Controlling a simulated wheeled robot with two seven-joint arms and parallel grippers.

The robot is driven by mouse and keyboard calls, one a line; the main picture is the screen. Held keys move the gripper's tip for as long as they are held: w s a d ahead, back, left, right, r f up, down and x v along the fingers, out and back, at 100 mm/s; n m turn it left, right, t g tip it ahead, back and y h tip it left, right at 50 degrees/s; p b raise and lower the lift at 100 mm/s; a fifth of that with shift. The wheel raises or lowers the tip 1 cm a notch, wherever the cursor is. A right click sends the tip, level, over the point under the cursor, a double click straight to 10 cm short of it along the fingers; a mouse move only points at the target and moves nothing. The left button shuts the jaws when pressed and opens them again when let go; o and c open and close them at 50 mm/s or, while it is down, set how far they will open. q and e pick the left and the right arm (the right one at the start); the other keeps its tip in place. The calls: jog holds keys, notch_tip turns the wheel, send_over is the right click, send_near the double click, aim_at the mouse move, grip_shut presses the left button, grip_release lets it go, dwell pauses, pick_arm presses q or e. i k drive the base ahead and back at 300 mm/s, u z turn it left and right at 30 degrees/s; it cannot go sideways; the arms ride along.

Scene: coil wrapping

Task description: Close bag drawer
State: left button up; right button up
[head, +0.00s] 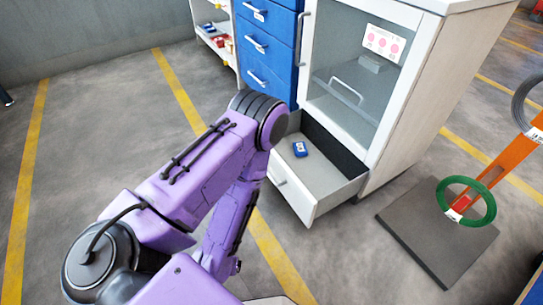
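The bag drawer (312,207) is the white bottom drawer of the white cabinet (408,130). It is pulled well out, and its inside shows. A small blue item with a pale label (300,149) lies in it towards the back. The drawer's handle is on its front, at the left, partly behind my purple arm. That arm is bent, with its elbow beside the drawer's left side and its forearm pointing down. I cannot see the fingers of either gripper. I cannot tell whether the arm touches the drawer.
Above the drawer is a glass door (345,75) with a handle. Blue drawers (264,45) and a shelf cart (213,38) stand to the left. An orange stand (495,172) with a green coil (466,201) rises from a dark base plate (425,235). Floor between is clear.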

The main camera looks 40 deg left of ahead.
aim_at(313, 186)
jog(key=k, duration=0.45)
jog(key=z, duration=0.95)
jog(key=i, duration=0.7)
jog(key=u, duration=2.4)
